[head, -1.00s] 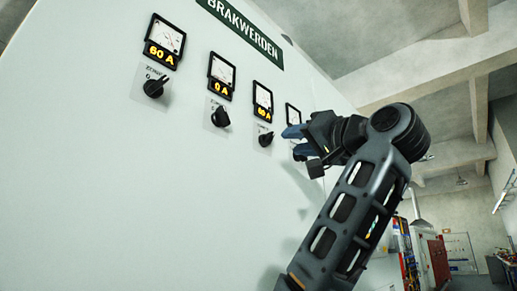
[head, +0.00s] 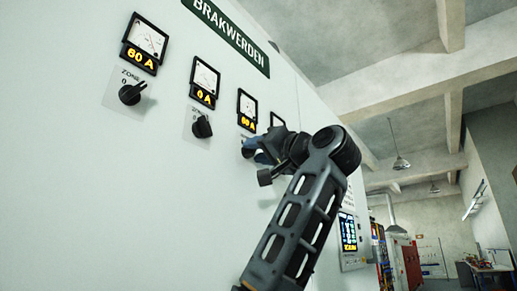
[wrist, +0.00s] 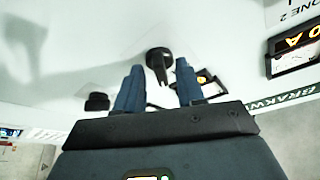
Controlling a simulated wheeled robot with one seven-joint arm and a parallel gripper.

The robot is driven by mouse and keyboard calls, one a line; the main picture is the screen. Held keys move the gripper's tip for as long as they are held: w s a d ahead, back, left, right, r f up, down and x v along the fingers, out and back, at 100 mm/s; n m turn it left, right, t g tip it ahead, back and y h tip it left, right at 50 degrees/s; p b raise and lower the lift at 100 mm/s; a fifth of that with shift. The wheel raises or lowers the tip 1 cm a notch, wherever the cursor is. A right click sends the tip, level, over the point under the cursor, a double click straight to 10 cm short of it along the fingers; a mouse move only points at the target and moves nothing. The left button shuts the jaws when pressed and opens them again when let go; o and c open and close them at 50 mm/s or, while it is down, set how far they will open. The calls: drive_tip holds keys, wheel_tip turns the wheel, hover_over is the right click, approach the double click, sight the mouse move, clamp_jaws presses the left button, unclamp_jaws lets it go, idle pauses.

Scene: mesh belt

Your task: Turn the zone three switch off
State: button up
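The zone three switch (head: 246,152) is the third black knob from the left on the pale panel, below a meter (head: 246,111) reading 60 A. In the head view my gripper (head: 257,151) covers most of it. In the wrist view the knob (wrist: 157,54) shows between and just beyond my two blue fingertips (wrist: 158,67), with its handle pointing down the picture. The fingers are open, with a gap on each side of the knob. I cannot tell whether they reach around it in depth.
The zone two knob (head: 202,127) under a 0 A meter (head: 204,82) and the zone one knob (head: 131,94) are to the left. Another knob (wrist: 97,101) sits left of my fingers in the wrist view. A lit screen (head: 348,232) is lower right.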

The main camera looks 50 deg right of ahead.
drive_tip(key=shift+c, duration=0.4)
clamp_jaws()
drive_tip(key=shift+f+n, duration=0.1)
drive_tip(key=shift+n, duration=0.2)
drive_tip(key=shift+d+n+y+b, duration=0.15)
drive_tip(key=shift+n+y+b, duration=1)
drive_tip(key=shift+n, duration=1.65)
drive_tip(key=shift+d+n+y+b, duration=0.2)
drive_tip(key=shift+n+y+b, duration=0.2)
drive_tip(key=shift+n+y, duration=1.9)
drive_tip(key=shift+d+n+y+b, duration=0.15)
drive_tip(key=shift+n+y+b, duration=0.75)
drive_tip(key=shift+n, duration=2.4)
